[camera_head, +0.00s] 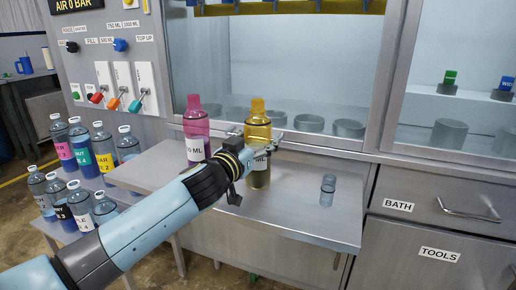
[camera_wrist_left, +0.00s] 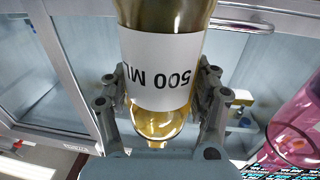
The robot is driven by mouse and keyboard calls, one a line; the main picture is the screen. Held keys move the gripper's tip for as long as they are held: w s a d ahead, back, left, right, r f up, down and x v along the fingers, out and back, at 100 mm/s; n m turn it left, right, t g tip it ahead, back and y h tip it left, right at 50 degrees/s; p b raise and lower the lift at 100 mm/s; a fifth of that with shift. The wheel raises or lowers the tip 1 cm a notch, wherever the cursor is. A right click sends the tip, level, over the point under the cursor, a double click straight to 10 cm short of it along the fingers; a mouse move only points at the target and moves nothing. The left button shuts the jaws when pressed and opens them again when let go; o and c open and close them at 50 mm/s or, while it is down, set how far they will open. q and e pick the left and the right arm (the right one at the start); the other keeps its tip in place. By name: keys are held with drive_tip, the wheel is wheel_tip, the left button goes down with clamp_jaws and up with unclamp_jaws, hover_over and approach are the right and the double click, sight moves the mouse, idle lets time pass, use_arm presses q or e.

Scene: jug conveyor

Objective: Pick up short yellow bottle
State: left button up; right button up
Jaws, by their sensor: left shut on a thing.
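The short yellow bottle (camera_head: 258,117) is upright in the head view, with a yellow cap and a white label. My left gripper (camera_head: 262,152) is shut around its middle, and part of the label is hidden. In the left wrist view the bottle (camera_wrist_left: 165,70) sits between the two fingers (camera_wrist_left: 160,105), its "500 ML" label upside down. I cannot tell whether its base touches the metal counter (camera_head: 290,205). My right gripper is not in view.
A pink bottle (camera_head: 195,120) stands just left of the yellow one. A small clear vial (camera_head: 327,190) stands on the counter to the right. Several labelled bottles (camera_head: 80,148) stand on shelves at the left. A glass-fronted cabinet (camera_head: 290,75) is behind.

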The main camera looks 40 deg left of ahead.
sight(258, 122)
use_arm(q)
drive_tip(key=shift+r, duration=0.2)
wheel_tip(258, 122, up, 5)
drive_tip(key=p, duration=0.3)
drive_tip(key=shift+f, duration=0.1)
drive_tip(key=s+d+r+p, duration=0.2)
drive_tip(key=d+r+p, duration=0.2)
drive_tip(key=d, duration=0.7)
wheel_tip(258, 122, up, 2)
drive_tip(key=shift+d, duration=0.3)
